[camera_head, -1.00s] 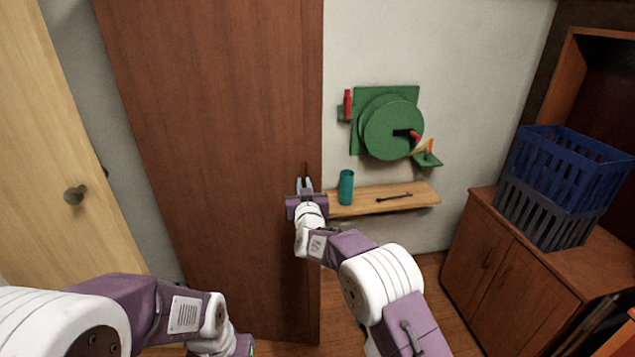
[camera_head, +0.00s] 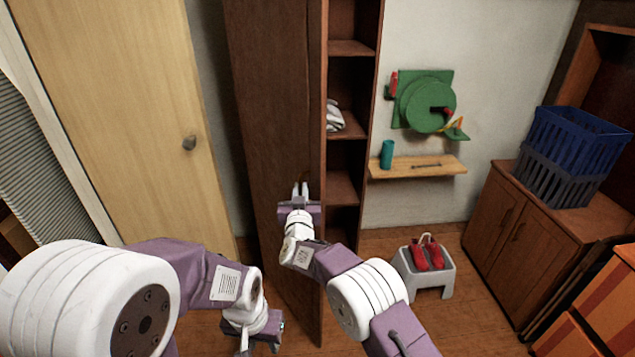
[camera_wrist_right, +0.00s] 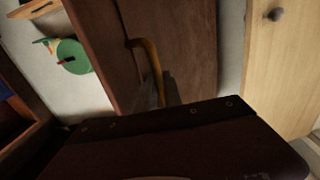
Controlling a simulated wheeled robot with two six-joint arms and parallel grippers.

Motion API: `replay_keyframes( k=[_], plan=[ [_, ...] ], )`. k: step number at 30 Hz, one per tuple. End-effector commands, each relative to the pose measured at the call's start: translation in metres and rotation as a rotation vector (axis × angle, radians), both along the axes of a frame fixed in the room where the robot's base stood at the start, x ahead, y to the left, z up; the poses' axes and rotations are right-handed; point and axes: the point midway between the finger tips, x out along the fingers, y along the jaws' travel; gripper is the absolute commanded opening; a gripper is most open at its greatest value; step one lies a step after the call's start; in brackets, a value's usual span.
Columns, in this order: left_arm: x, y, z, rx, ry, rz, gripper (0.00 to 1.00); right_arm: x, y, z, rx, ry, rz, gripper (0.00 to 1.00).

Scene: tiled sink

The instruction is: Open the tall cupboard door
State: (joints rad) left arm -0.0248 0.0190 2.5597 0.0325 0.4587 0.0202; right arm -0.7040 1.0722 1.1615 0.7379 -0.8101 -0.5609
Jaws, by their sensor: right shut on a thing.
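The tall brown cupboard door (camera_head: 275,110) stands partly open, and the cupboard's inner shelves (camera_head: 345,115) show to its right. A curved, brass-coloured handle (camera_wrist_right: 152,68) is on the door in the right wrist view. My right gripper (camera_head: 300,188) is at the door face near its free edge, shut on the handle; the exact grip is mostly hidden by the dark gripper body in the right wrist view. My left gripper (camera_head: 262,340) hangs low at the bottom of the head view, in front of the door's lower left and away from it. Its fingers are unclear.
A pale door with a knob (camera_head: 189,142) stands at left. Right of the cupboard are a wall shelf (camera_head: 420,166), a green wall device (camera_head: 425,100), a grey stool (camera_head: 430,275) with red shoes, and a low cabinet (camera_head: 520,240) bearing crates. Some floor is clear.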

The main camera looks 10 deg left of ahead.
Motion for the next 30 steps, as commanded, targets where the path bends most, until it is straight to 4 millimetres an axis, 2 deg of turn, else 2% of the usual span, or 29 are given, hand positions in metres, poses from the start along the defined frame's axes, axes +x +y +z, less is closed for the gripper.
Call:
replay_keyframes(
  k=[3, 12, 18, 30],
  plan=[
    [0.0, 0.0, 0.009, 0.0, 0.0, 0.0, 0.36, -0.012, 0.02, 0.004, 0.004, -0.003, -0.03, 0.0],
    [0.0, 0.0, 0.018, 0.0, 0.0, 0.0, 0.36, -0.029, 0.047, 0.003, 0.004, -0.004, -0.101, 0.0],
    [0.0, 0.0, 0.02, 0.0, 0.0, 0.0, 0.36, -0.033, 0.055, 0.004, 0.004, -0.006, -0.123, 0.0],
    [0.0, 0.0, 0.02, 0.0, 0.0, 0.0, 0.36, -0.034, 0.057, 0.005, 0.006, -0.008, -0.127, 0.0]
  ],
)
